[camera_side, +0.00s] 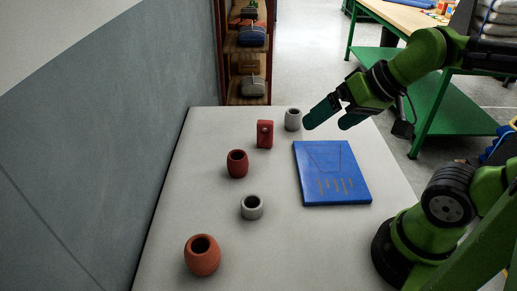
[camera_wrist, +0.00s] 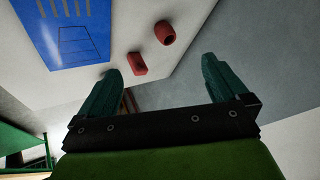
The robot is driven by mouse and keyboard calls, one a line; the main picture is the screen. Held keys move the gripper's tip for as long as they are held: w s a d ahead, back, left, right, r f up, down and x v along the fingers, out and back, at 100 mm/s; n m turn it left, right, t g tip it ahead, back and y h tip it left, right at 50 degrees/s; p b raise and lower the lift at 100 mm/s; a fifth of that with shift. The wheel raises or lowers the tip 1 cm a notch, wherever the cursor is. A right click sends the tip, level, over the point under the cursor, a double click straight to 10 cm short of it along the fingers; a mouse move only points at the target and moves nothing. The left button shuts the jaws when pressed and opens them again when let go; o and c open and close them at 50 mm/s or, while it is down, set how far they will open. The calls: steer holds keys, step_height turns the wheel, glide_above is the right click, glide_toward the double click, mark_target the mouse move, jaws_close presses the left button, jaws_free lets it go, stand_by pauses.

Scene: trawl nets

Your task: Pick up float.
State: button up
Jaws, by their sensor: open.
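Two barrel-shaped pieces with a hole in the top look like floats. One is orange (camera_side: 202,261), at the near left of the table; the other is dark red (camera_side: 237,168), further back, and also shows in the wrist view (camera_wrist: 164,34). My gripper (camera_side: 333,117) is open and empty, in the air over the far right of the table, well apart from both. In the wrist view its two teal fingers (camera_wrist: 160,70) are spread with nothing between them. The orange piece is out of the wrist view.
A blue notebook (camera_side: 330,172) lies on the right. A grey wall (camera_side: 130,120) borders the left side.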

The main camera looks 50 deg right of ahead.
mark_target(203, 255)
steer(key=a+f+m+g+y, duration=0.2)
steer(key=a+f+m+y, duration=0.1)
steer(key=f, duration=0.3)
steer(key=a+f+m+g+y, duration=0.3)
steer(key=a+f+m, duration=0.2)
steer(key=f, duration=0.1)
steer(key=w+a+f+m+g+y, duration=0.1)
steer(key=a+f+m+g+y, duration=0.1)
steer(key=a+f+m+y, duration=0.2)
step_height(203, 255, down, 3)
steer(key=shift+r+m, duration=0.15)
steer(key=shift+m, duration=0.25)
steer(key=w+m, duration=0.1)
steer(key=w+m+t, duration=0.1)
steer(key=w+a+t+y, duration=0.1)
steer(key=w, duration=0.1)
steer(key=shift+r+m, duration=0.4)
steer(key=x, duration=1)
steer(key=shift+w+a+r, duration=0.15)
steer(key=shift+w+a, duration=0.05)
steer(key=shift+a, duration=0.1)
steer(key=shift+t, duration=0.3)
steer(key=shift+x, duration=3.05)
steer(key=shift+r, duration=0.15)
steer(key=shift+c, duration=0.2)
